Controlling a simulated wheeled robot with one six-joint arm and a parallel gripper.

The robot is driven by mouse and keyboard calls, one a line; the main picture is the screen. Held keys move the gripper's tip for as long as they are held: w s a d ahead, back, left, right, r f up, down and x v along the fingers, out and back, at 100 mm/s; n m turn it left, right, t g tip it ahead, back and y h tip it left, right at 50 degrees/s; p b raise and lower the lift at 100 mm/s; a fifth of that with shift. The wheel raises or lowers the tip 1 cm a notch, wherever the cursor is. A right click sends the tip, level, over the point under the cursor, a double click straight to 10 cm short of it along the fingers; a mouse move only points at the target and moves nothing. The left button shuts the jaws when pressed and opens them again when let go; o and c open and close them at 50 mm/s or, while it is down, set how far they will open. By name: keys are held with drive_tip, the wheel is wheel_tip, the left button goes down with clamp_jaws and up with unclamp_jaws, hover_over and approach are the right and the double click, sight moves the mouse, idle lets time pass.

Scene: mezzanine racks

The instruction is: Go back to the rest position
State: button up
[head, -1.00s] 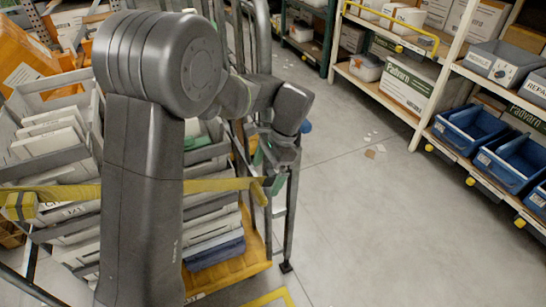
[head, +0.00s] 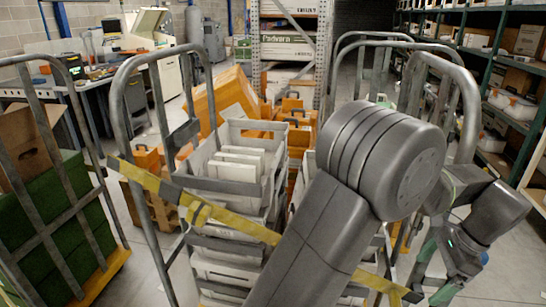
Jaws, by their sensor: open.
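My gripper (head: 432,271) is low at the right in the head view, pointing down beside the roll cage (head: 128,95). Its green-tipped fingers are apart. The end of a yellow strap (head: 235,222) shows close to the fingers; I cannot tell whether they touch it. I see nothing held between the fingers. My arm crosses in front of the cage and hides part of its right side.
Another cage with green boxes (head: 50,215) stands at the left. Shelving (head: 500,115) lines the right. A workbench (head: 85,85) is at the back left. Some bare floor shows between the cages.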

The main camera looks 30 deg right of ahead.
sight(397, 302)
drive_tip(key=shift+f, duration=0.1)
drive_tip(key=x, duration=1.4)
drive_tip(key=shift+w+f, duration=0.15)
drive_tip(key=shift+f, duration=0.1)
